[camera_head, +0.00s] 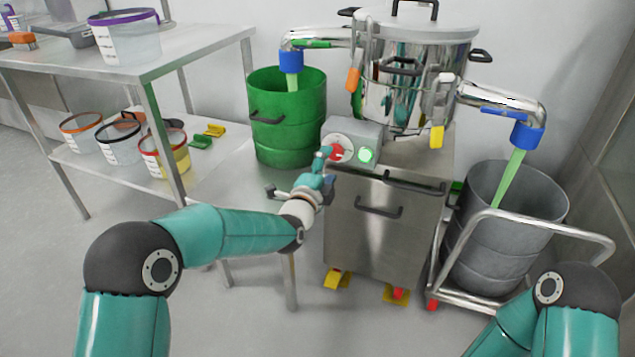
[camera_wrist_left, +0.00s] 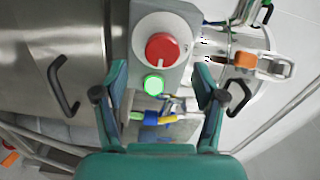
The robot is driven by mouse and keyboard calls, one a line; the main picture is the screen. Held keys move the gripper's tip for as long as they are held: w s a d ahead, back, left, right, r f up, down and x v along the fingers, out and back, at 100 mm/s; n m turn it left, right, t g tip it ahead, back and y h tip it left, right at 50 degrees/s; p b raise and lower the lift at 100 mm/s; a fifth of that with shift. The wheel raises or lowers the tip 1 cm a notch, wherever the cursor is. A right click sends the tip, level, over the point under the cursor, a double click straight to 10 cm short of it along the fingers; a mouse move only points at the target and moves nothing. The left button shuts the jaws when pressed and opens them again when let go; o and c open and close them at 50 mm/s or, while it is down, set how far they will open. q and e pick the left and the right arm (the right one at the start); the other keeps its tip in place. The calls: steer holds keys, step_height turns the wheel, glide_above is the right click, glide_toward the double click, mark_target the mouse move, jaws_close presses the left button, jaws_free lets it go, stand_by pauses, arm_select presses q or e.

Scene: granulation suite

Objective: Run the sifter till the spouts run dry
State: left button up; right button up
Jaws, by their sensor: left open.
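The steel sifter (camera_head: 415,70) stands on a cabinet. Its left spout (camera_head: 291,62) has a blue collar, with a pale green column below it dropping into a green drum (camera_head: 285,135). Its right spout (camera_head: 527,136) has a like column reaching into a grey drum (camera_head: 508,235). I cannot tell whether the columns are flowing. The grey control box (camera_head: 370,133) has a red knob (camera_head: 340,150) and a lit green button (camera_head: 366,155). My left gripper (camera_head: 322,165) is open before the box; in the left wrist view the knob (camera_wrist_left: 162,47) and button (camera_wrist_left: 153,84) show between its fingers. My right gripper is out of view.
A steel table (camera_head: 180,60) at left holds a purple-rimmed tub (camera_head: 128,40), with several tubs on its lower shelf. The grey drum stands on a cart with a rail (camera_head: 600,240). Cabinet handles (camera_head: 378,208) jut out near my left gripper. The left floor is clear.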

arm_select(q)
steer(key=v, duration=0.6)
steer(key=shift+s, duration=0.25)
steer(key=shift+f, duration=0.1)
stand_by(4.2)
